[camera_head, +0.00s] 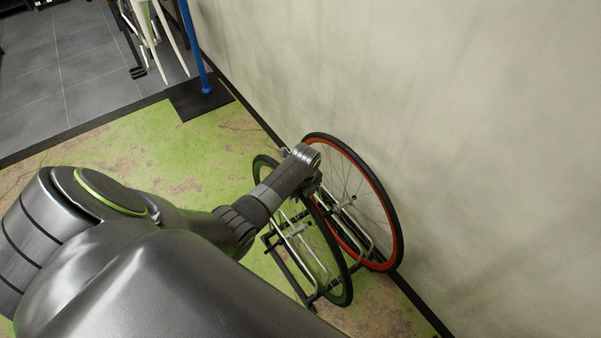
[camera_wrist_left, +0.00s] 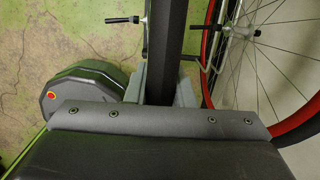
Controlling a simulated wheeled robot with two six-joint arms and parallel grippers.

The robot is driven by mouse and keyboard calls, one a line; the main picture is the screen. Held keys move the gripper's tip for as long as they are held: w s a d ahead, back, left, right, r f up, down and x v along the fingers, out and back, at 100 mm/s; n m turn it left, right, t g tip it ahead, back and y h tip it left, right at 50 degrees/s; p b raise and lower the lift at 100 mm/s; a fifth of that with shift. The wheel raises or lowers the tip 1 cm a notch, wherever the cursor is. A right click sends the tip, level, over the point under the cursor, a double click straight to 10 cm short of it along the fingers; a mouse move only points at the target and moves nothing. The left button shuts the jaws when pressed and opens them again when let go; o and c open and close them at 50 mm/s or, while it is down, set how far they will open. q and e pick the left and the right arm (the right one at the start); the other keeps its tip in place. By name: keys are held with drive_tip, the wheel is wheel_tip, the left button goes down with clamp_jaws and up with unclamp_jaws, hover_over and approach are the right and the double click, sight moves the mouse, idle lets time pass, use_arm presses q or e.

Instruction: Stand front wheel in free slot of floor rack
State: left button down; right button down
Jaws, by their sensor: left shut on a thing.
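A thin wheel with a dark tyre and a greenish rim (camera_head: 345,288) is upright among the bars of the floor rack (camera_head: 283,262). My left gripper (camera_head: 313,187) is shut on its tyre. In the left wrist view the tyre (camera_wrist_left: 168,42) runs edge-on between the fingers (camera_wrist_left: 167,90), with an axle end sticking out on its left. The rack has a dark base and light metal hoops. A red-rimmed wheel (camera_head: 392,207) stands upright in the rack on the wall side, close beside the held wheel. I cannot see whether the held wheel's bottom touches the floor. My right gripper is out of view.
A pale wall (camera_head: 480,130) rises just right of the rack. The green, worn floor (camera_head: 165,150) is clear to the left. Farther back are a blue post (camera_head: 193,50) on a dark base plate (camera_head: 200,100) and part of a pale bicycle frame (camera_head: 148,22).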

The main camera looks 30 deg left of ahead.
use_arm(q)
drive_tip(key=shift+w+r, duration=0.1)
drive_tip(key=shift+r, duration=0.05)
drive_tip(key=c, duration=1.2)
unclamp_jaws()
drive_tip(key=shift+c, duration=0.2)
drive_tip(key=shift+o, duration=0.8)
drive_tip(key=shift+s+f, duration=0.2)
drive_tip(key=shift+s, duration=0.05)
drive_tip(key=o, duration=0.5)
drive_tip(key=shift+r, duration=0.1)
drive_tip(key=shift+w+r, duration=0.1)
drive_tip(key=shift+r, duration=0.05)
wheel_tip(320, 180, up, 12)
drive_tip(key=p, duration=1.2)
drive_tip(key=shift+p, duration=0.4)
